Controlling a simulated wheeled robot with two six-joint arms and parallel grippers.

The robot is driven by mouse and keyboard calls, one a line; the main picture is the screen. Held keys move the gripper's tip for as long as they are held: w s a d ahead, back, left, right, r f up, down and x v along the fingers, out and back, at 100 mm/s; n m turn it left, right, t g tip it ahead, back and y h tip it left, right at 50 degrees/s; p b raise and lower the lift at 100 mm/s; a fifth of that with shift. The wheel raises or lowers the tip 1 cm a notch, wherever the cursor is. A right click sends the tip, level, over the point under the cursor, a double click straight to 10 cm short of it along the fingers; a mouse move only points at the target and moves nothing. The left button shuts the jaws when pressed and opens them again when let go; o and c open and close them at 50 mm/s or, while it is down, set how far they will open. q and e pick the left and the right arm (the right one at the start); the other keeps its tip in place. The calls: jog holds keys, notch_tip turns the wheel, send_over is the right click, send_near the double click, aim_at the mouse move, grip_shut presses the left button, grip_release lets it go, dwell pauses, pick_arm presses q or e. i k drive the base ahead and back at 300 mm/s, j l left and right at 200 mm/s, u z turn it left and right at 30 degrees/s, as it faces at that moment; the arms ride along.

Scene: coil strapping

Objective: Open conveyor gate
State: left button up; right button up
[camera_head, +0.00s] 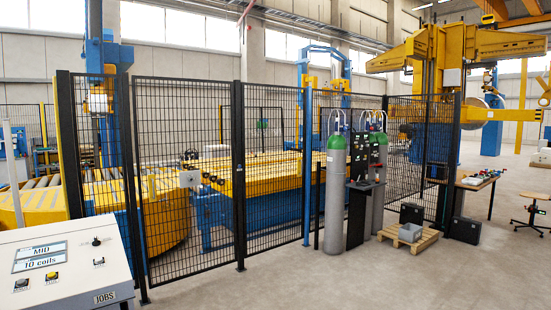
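A black mesh fence runs across the middle of the view. One framed mesh panel (172,120), which looks like the gate, stands upright between two dark posts and appears shut in line with the fence. A small pale box (190,179) sits at its mid height, with dark fittings just to its right; whether they are a latch or stand behind the mesh I cannot tell. Behind the mesh are the yellow conveyor (165,222) with rollers and a yellow platform on a blue frame (215,222). Neither of my grippers is in view.
A control desk (60,265) with a "MID 10 coils" display stands at the front left. Gas cylinders (335,195), a wooden pallet (408,240) with boxes and a workbench (478,180) are at the right. The concrete floor (330,280) before the fence is clear.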

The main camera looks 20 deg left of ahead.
aim_at(278, 171)
jog(key=u, duration=0.3)
jog(key=i, duration=8.25)
jog(key=j, duration=0.15)
